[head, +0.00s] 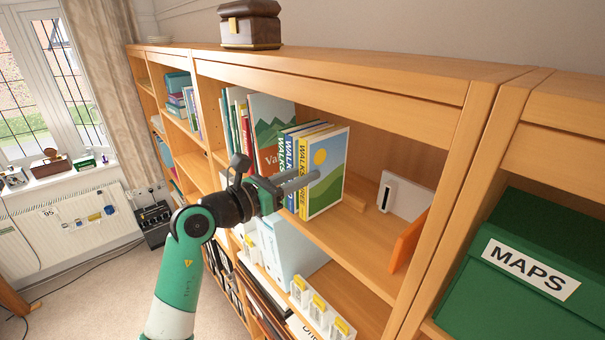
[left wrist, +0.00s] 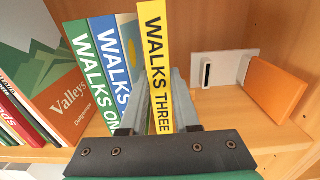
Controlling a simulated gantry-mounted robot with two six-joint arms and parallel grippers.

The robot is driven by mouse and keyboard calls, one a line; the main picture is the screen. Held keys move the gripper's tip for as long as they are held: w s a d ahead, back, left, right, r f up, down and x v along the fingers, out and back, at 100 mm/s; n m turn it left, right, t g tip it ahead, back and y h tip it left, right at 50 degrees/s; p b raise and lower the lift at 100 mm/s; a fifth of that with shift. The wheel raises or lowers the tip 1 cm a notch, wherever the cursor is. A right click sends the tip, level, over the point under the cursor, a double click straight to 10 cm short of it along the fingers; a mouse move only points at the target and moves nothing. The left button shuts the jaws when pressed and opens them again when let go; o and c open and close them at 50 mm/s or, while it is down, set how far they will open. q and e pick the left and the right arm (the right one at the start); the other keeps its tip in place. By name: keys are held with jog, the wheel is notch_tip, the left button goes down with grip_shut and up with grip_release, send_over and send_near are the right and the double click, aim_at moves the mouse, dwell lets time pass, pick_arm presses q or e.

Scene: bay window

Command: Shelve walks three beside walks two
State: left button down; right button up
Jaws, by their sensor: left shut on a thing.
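Walks three is the yellow-spined book (left wrist: 155,60), upright on the middle shelf, with a green cover and a yellow sun that shows in the head view (head: 327,165). My left gripper (head: 297,186) is shut on it, one finger on each side of its lower spine. Walks two, the blue-spined book (left wrist: 110,62), stands to its left, with a narrow gap and one finger between them. Walks one, green-spined (left wrist: 89,75), stands left of walks two. Whether walks three rests on the shelf is hidden. My right gripper is not in view.
The Valleys book (head: 270,125) and thinner books stand further left. Right of walks three are a white bookend-like plate (head: 403,197) and an orange block (head: 408,242), with bare shelf between. A green MAPS box (head: 535,255) sits in the right bay.

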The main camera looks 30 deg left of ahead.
pick_arm(q)
jog(key=shift+f, duration=0.25)
dwell(0.5)
jog(key=c, duration=0.8)
grip_release()
jog(key=shift+o, duration=1.2)
jog(key=shift+f, duration=0.1)
jog(key=shift+f, duration=0.1)
jog(key=v, duration=1.2)
